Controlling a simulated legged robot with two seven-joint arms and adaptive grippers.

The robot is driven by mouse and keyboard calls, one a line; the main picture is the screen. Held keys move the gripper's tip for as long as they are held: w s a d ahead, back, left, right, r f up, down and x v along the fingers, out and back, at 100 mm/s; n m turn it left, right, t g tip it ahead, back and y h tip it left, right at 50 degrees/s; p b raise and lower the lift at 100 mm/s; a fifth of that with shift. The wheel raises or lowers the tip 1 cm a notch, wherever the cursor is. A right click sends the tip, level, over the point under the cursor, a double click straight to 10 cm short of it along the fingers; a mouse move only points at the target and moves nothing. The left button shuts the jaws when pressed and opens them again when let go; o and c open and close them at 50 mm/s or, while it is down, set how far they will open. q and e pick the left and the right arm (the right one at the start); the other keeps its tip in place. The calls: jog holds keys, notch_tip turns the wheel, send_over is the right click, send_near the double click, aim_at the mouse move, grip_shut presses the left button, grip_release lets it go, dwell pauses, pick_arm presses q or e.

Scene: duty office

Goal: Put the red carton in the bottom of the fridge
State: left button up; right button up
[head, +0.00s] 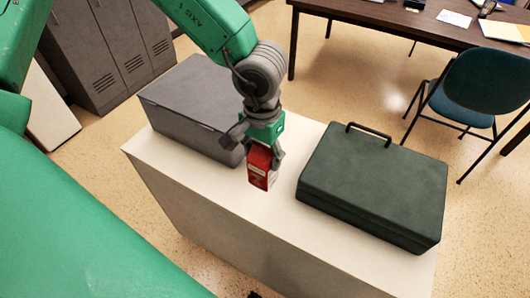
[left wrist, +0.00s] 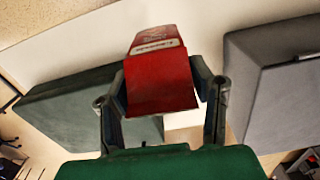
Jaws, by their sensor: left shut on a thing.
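The red carton (head: 261,170) is a small red box with a white label. My left gripper (head: 262,152) is shut on it and holds it upright over the white counter top (head: 285,222), between a grey box and a dark green case. I cannot tell whether the carton touches the counter. In the left wrist view the red carton (left wrist: 160,82) sits between the two fingers of my left gripper (left wrist: 165,95). My right gripper is not in view. No fridge can be made out in these views.
The grey box (head: 190,105) stands close on the left of the carton, and the dark green case (head: 375,185) lies on the right. A blue chair (head: 490,82) and a brown desk (head: 430,22) stand beyond. Grey lockers (head: 110,45) are at the back left.

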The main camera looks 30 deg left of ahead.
pick_arm(q)
jog(key=f+b, duration=0.2)
jog(key=f, duration=0.1)
jog(key=shift+w+a+f, duration=0.1)
jog(key=shift+w, duration=0.1)
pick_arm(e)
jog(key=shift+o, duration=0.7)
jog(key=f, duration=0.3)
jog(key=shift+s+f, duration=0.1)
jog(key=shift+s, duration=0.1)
pick_arm(q)
jog(key=w+a+r+b, duration=0.2)
jog(key=w+a+b, duration=0.1)
jog(key=w, duration=0.6)
notch_tip(320, 180, down, 10)
jog(key=b, duration=0.2)
jog(key=shift+a+r+n, duration=0.2)
jog(key=shift+a+n, duration=0.05)
jog(key=shift+n, duration=0.05)
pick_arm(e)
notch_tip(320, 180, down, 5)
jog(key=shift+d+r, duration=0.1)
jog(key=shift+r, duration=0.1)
pick_arm(q)
jog(key=shift+w, duration=0.1)
jog(key=o, duration=1.4)
jog(key=shift+f, duration=0.1)
